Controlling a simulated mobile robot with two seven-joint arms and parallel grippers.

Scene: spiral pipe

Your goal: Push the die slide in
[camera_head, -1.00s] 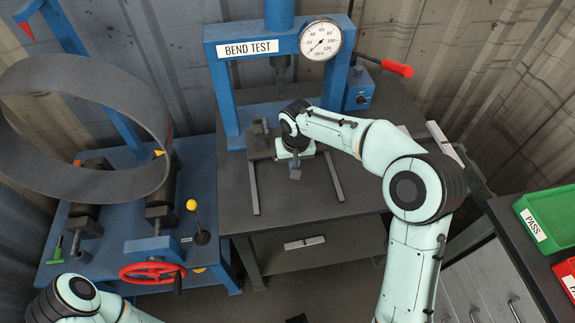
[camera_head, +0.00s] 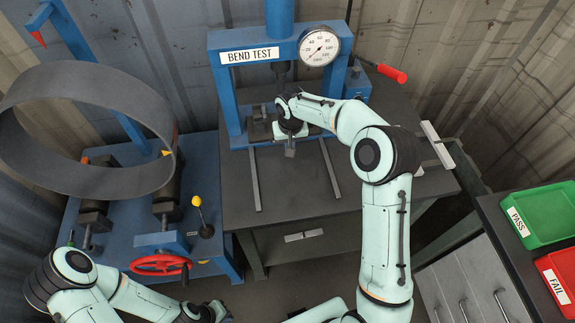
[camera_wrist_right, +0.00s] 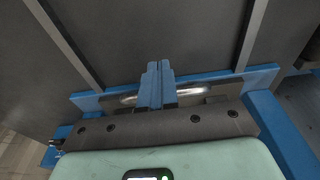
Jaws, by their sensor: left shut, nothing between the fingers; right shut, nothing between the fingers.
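The blue press (camera_head: 222,95) labelled BEND TEST stands at the back of a dark table. The dark die slide (camera_head: 262,127) sits low between its uprights, largely hidden by my right arm. Two rails (camera_head: 255,180) run from it toward the table front. My right gripper (camera_head: 290,152) points down in front of the slide. In the right wrist view its blue fingers (camera_wrist_right: 154,68) are together and empty, and shiny round bars (camera_wrist_right: 195,92) show beside them; contact cannot be told. My left gripper (camera_head: 222,313) is shut at the bottom edge, away from the press.
A blue bench with a large grey ring (camera_head: 70,187) and red handwheel (camera_head: 160,265) stands left. A red-handled lever (camera_head: 388,72) is right of the press. Green PASS (camera_head: 545,238) and red FAIL (camera_head: 570,255) trays lie far right. The table front is clear.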

